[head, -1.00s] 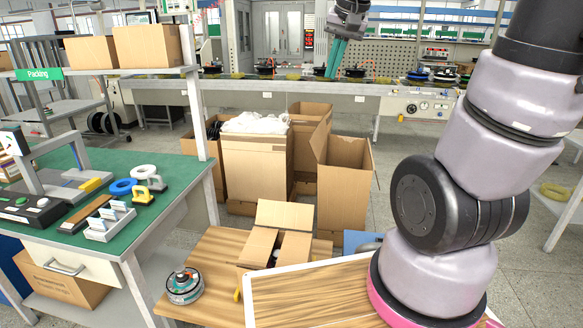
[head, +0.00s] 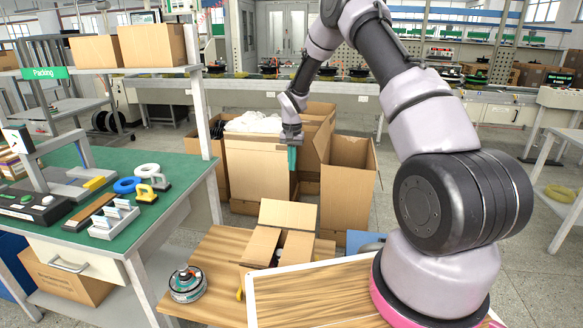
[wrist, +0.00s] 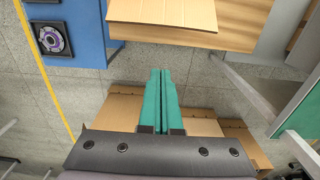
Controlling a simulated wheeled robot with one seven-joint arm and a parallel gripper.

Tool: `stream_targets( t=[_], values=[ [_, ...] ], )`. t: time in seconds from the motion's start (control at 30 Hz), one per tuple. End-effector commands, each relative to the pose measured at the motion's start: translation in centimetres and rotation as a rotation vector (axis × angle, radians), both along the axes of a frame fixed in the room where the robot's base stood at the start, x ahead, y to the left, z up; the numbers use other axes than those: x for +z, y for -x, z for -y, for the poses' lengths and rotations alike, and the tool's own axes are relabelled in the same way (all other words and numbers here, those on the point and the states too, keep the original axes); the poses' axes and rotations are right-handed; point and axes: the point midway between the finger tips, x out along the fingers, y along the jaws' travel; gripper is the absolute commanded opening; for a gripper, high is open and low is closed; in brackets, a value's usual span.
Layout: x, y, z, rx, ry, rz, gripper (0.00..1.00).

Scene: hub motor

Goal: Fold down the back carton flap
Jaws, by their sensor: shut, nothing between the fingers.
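The small open carton (head: 265,247) sits on the wooden table, in the lower middle of the head view. Its back flap (head: 288,213) stands up and leans back, and two other flaps show at its front and sides. In the wrist view a cardboard panel, seemingly the back flap (wrist: 163,14), shows at the top edge. My gripper (head: 292,168) has teal fingers pressed together and empty. It hangs pointing down, beyond and above the back flap, apart from it. Its closed fingers also show in the wrist view (wrist: 161,75).
Large open cartons (head: 347,190) stand on the floor behind the table, close to my gripper; one holds white material (head: 258,123). A hub motor (head: 187,284) sits on the wooden table left of the carton. A green-topped packing bench (head: 180,163) stands at left.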

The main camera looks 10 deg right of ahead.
Motion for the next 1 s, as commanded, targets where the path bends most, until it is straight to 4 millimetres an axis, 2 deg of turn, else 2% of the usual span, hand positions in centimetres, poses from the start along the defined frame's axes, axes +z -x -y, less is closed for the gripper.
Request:
stream_targets(
  t=[0.27, 0.7, 1.0],
  values=[
    [-3.3, -0.1, -0.1, -0.001, 0.001, -0.011, 0.00],
    [-11.0, -0.1, -0.1, -0.001, 0.000, -0.011, 0.00],
    [-12.7, -0.1, -0.1, -0.001, 0.001, -0.009, 0.00]
  ],
)
